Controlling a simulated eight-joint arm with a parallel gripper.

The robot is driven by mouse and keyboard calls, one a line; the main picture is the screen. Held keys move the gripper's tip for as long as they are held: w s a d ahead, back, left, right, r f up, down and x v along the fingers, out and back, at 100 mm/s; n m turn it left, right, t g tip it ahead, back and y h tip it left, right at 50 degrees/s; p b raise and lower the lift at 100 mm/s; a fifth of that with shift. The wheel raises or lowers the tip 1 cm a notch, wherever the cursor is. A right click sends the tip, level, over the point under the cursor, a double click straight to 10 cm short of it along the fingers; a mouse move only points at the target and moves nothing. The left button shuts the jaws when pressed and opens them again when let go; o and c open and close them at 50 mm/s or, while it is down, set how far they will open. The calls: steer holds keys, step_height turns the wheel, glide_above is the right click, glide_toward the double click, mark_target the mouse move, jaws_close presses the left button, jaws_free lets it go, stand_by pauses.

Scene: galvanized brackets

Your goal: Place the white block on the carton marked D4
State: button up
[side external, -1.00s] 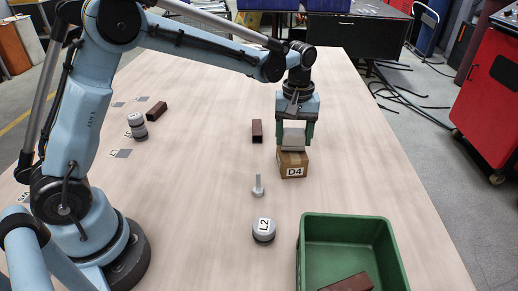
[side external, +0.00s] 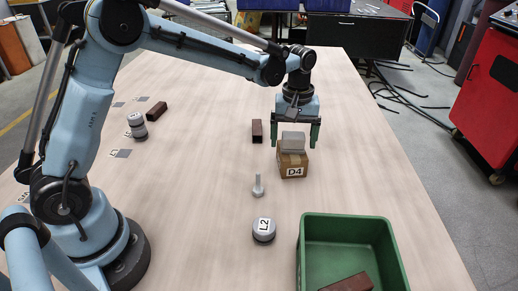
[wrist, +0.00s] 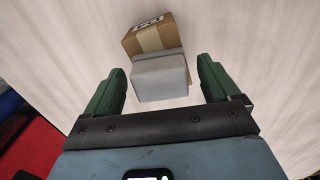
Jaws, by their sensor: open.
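The white block (side external: 293,142) looks light grey and rests on top of the carton marked D4 (side external: 292,166), toward its far side. In the wrist view the block (wrist: 160,78) lies between my fingers, with the brown carton (wrist: 150,35) showing beyond it. My gripper (side external: 296,142) is open, with a green finger on each side of the block. In the wrist view a gap shows between the block and each finger of my gripper (wrist: 163,88). The carton stands upright on the table.
A dark brown bar (side external: 257,131) stands left of the carton. A grey bolt (side external: 258,186) and a round piece marked L2 (side external: 263,230) stand nearer the camera. A green bin (side external: 350,222) with a brown bar inside is at the front right. A stacked grey piece (side external: 137,126) stands at left.

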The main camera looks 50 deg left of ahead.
mark_target(294, 136)
step_height(294, 136, up, 11)
steer(key=s+a+f+m+t, duration=0.2)
steer(key=s+m+t, duration=0.1)
steer(key=s, duration=0.5)
steer(key=s+a+f+m+t, duration=0.1)
steer(key=s+m+t, duration=0.3)
steer(key=s, duration=0.5)
steer(key=shift+s+a+f+m, duration=0.25)
steer(key=shift+a+f+m, duration=0.15)
steer(key=shift+f+m, duration=0.45)
